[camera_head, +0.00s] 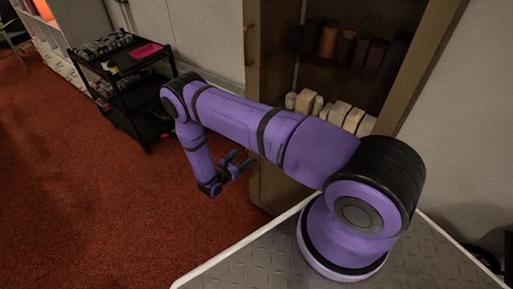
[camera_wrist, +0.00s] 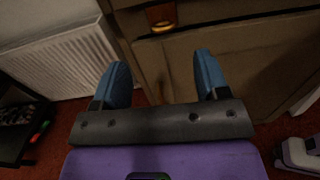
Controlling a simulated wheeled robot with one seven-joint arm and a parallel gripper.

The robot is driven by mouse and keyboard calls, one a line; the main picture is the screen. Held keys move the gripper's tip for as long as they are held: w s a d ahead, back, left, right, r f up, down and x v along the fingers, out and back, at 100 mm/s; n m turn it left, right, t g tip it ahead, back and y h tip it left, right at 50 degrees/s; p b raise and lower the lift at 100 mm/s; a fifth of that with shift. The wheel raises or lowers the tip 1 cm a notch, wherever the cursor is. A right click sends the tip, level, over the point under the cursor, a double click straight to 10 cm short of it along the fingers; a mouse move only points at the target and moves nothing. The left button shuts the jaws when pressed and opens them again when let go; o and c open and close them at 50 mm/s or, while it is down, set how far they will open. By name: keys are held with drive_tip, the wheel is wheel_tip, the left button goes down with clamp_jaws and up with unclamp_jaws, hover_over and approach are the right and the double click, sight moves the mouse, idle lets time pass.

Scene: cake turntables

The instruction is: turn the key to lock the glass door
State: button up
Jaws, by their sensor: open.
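The wooden cabinet (camera_head: 268,60) stands behind my arm, with shelves of brown and pale items showing through its front. I cannot tell whether glass covers them. A small brass-coloured part (camera_head: 248,45) shows at the cabinet's left edge; I cannot tell if it is a handle or a key. No key can be made out clearly. My gripper (camera_head: 238,162) is open and empty, low beside the cabinet. In the wrist view its two blue fingers (camera_wrist: 163,78) point at the cabinet's lower wooden front (camera_wrist: 235,60), apart from it. An orange-brown item (camera_wrist: 160,15) shows above them.
A black cart (camera_head: 125,88) with a pink tray (camera_head: 146,51) stands at the left on red carpet (camera_head: 80,200). A white radiator (camera_wrist: 60,62) is left of the cabinet in the wrist view. Open carpet lies front left.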

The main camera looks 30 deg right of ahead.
drive_tip(key=f+x, duration=0.1)
drive_tip(key=x, duration=0.9)
drive_tip(key=shift+d+f+n+t, duration=0.3)
drive_tip(key=shift+f, duration=0.05)
drive_tip(key=shift+c, duration=0.2)
drive_tip(key=c, duration=0.9)
